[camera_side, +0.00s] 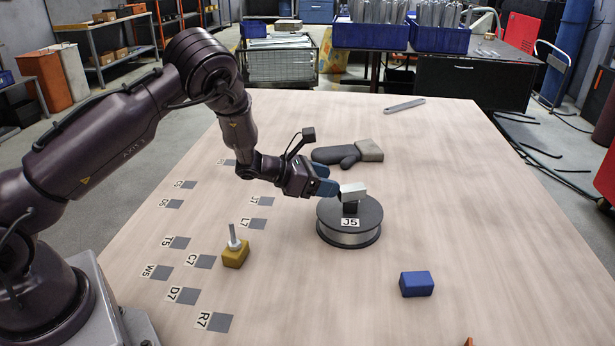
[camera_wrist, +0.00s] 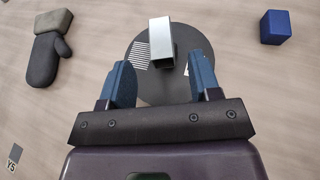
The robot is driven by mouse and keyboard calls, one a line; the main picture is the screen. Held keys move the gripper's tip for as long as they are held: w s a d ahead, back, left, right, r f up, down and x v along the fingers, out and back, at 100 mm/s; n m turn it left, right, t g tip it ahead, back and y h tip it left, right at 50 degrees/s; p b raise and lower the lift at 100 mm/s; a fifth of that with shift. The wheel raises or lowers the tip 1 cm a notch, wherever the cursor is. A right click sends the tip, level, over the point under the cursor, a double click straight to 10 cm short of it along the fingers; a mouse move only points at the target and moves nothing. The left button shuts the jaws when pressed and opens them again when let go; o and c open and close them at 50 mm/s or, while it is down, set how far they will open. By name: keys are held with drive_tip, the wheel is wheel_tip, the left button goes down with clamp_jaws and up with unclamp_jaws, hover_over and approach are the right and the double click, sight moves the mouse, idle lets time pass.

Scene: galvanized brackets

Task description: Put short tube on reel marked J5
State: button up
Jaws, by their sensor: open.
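The short tube (camera_side: 353,190) is a shiny grey square tube lying on top of the dark hub of the reel. The reel (camera_side: 349,239) is dark with a pale wound side and bears a white J5 label at its front. My gripper (camera_side: 332,181) is open just left of the tube in the side view, with blue fingers. In the wrist view the tube (camera_wrist: 161,43) lies over the reel disc (camera_wrist: 174,92), just ahead of and between the spread fingertips (camera_wrist: 160,62). There is a gap on each side, so the fingers do not grip it.
A dark mitten (camera_side: 336,155) with a grey cuff lies behind the reel, and a wrench (camera_side: 404,105) farther back. A blue block (camera_side: 416,284) is front right. A yellow block (camera_side: 235,255) with a bolt stands left among labelled grey squares. The table's right side is mostly free.

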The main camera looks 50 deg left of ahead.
drive_tip(key=s+a+r+n+y, duration=0.1)
drive_tip(key=s+r+n+y, duration=0.1)
drive_tip(key=s+r+n, duration=0.35)
drive_tip(key=s+a+r+n+g+y, duration=0.1)
drive_tip(key=s+r+n+y, duration=0.15)
drive_tip(key=r+n, duration=0.6)
drive_tip(key=s+a+r+n+y, duration=0.1)
drive_tip(key=s+r+n+y, duration=0.3)
drive_tip(key=n, duration=0.5)
drive_tip(key=s+d+r+n+g+h, duration=0.1)
drive_tip(key=s+d+r+n+g, duration=0.1)
drive_tip(key=s+n, duration=0.6)
drive_tip(key=s+d+r+n+g+h, duration=0.2)
drive_tip(key=s+d+n+g, duration=0.2)
drive_tip(key=s, duration=0.9)
drive_tip(key=d+n, duration=0.3)
drive_tip(key=n, duration=0.2)
drive_tip(key=shift+s+r, duration=0.4)
